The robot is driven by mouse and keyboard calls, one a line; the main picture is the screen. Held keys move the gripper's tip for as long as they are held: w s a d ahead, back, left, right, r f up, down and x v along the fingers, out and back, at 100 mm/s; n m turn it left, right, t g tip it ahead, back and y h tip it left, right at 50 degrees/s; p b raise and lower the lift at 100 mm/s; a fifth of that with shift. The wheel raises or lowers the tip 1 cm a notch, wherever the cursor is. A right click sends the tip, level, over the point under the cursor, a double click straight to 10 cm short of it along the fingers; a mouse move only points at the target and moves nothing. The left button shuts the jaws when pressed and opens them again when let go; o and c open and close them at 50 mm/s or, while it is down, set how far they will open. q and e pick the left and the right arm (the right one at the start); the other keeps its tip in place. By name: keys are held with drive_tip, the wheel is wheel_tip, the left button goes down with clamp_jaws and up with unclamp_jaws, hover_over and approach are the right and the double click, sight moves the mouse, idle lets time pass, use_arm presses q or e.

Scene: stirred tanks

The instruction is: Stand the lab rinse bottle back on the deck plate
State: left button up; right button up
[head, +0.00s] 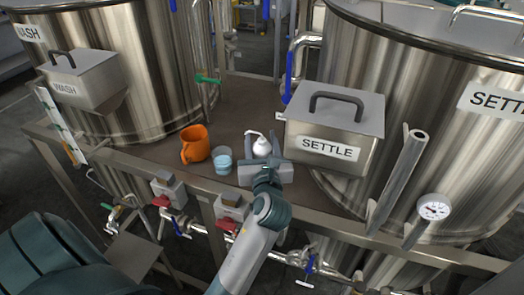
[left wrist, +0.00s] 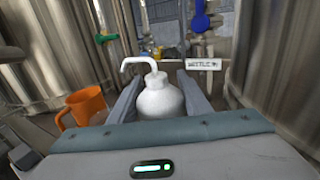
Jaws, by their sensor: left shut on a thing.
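The white rinse bottle (head: 262,147), with a bent spout pointing left, is upright between the fingers of my left gripper (head: 263,156). In the left wrist view the bottle (left wrist: 160,98) sits between the two grey fingers, which are shut on its body. The deck plate (head: 235,125) is the brown-grey surface between the two big tanks. The bottle is over the plate; its base is hidden by my gripper, so I cannot tell whether it touches. My right gripper is not in view.
An orange mug (head: 195,145) and a small blue-white cup (head: 222,161) stand left of the bottle. The SETTLE box (head: 335,130) is close on the right. The WASH box (head: 82,80) is at far left. Bare plate lies behind the bottle.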

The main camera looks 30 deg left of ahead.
use_arm(q)
wheel_tip(320, 180, down, 3)
drive_tip(key=shift+r, duration=0.2)
drive_tip(key=shift+d+f+p, duration=0.15)
drive_tip(key=shift+f+p, duration=0.15)
drive_tip(key=shift+f, duration=0.25)
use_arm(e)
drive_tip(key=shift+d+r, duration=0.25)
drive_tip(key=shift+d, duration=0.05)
use_arm(q)
drive_tip(key=shift+f, duration=0.1)
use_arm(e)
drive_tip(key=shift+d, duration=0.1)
use_arm(q)
drive_tip(key=o, duration=1.2)
drive_tip(key=shift+f, duration=0.1)
